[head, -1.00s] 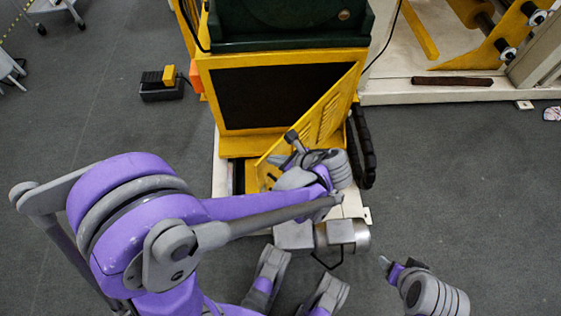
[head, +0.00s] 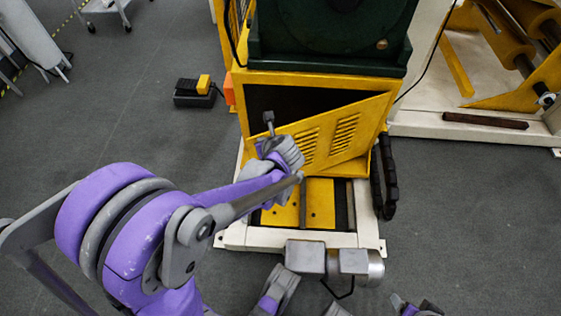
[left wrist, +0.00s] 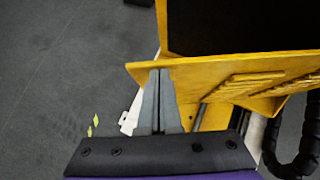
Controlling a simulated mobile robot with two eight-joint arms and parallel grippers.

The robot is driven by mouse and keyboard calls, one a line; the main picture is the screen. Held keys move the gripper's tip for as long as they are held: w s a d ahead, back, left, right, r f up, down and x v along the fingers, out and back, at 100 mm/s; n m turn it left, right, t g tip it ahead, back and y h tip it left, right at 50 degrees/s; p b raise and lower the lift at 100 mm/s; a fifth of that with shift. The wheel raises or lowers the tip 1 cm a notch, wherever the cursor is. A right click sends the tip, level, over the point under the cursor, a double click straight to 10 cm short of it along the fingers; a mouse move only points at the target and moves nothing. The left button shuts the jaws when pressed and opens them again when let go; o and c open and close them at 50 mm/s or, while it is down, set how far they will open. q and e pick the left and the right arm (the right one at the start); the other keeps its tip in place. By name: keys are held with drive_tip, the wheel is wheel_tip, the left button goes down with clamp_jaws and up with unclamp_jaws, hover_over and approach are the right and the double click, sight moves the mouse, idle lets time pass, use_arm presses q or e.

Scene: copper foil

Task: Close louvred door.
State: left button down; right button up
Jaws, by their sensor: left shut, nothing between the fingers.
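The yellow louvred door (head: 345,135) is on the front of the yellow machine and stands partly open, its free left end swung outward. A dark opening (head: 280,98) shows above and behind it. My left gripper (head: 269,128) is at the outer face near the door's free end, partly hidden by my own wrist. In the left wrist view the two grey fingers (left wrist: 159,85) are shut together and empty, their tips against or very close to the door (left wrist: 215,72). Part of my right arm's end (head: 415,308) shows at the bottom edge; its fingers cannot be made out.
The machine's white base (head: 262,240) carries a metal motor (head: 335,260) in front. A black corrugated hose (head: 384,175) hangs right of the door. A pedal (head: 195,92) lies on the floor at left. Another white-framed machine (head: 420,122) stands right.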

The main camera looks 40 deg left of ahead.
use_arm(q)
drive_tip(key=w+a+m, duration=0.1)
drive_tip(key=w+a, duration=1)
drive_tip(key=a, duration=0.3)
drive_tip(key=shift+w+t, duration=0.15)
drive_tip(key=shift+t, duration=0.15)
use_arm(e)
drive_tip(key=shift+r, duration=0.1)
